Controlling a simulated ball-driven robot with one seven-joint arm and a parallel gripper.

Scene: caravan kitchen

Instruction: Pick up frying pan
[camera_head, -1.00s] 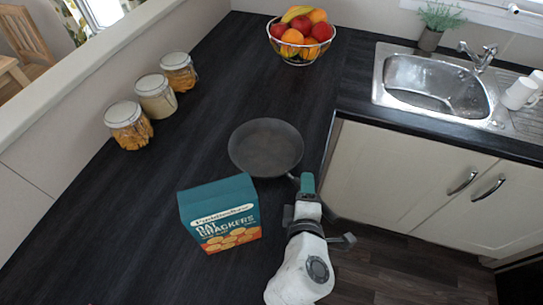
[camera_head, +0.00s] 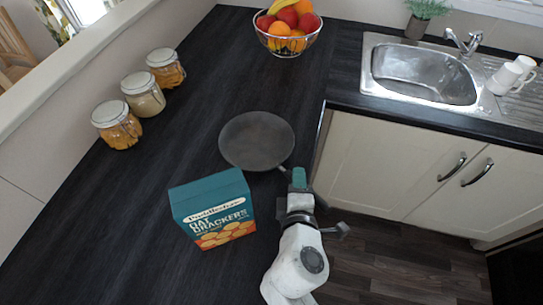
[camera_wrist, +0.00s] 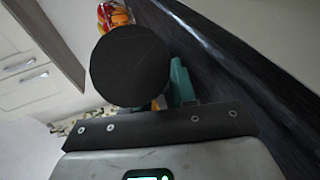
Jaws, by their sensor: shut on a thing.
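The dark frying pan (camera_head: 257,140) is on the black worktop, its round body past the tip of my gripper. Its handle points toward the worktop edge on the right, and most of it is hidden at my gripper (camera_head: 298,178). My gripper is shut on the pan's handle; its teal tip is at the handle. In the wrist view the pan (camera_wrist: 131,66) shows as a dark disc beyond the gripper's dark front edge. I cannot tell whether the pan is clear of the worktop.
A teal oat crackers box (camera_head: 212,208) stands close to the pan's near left. Glass jars (camera_head: 143,95) line the left wall. A fruit basket (camera_head: 288,35) stands at the back. A sink (camera_head: 422,72) is at the right. Worktop left of the pan is clear.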

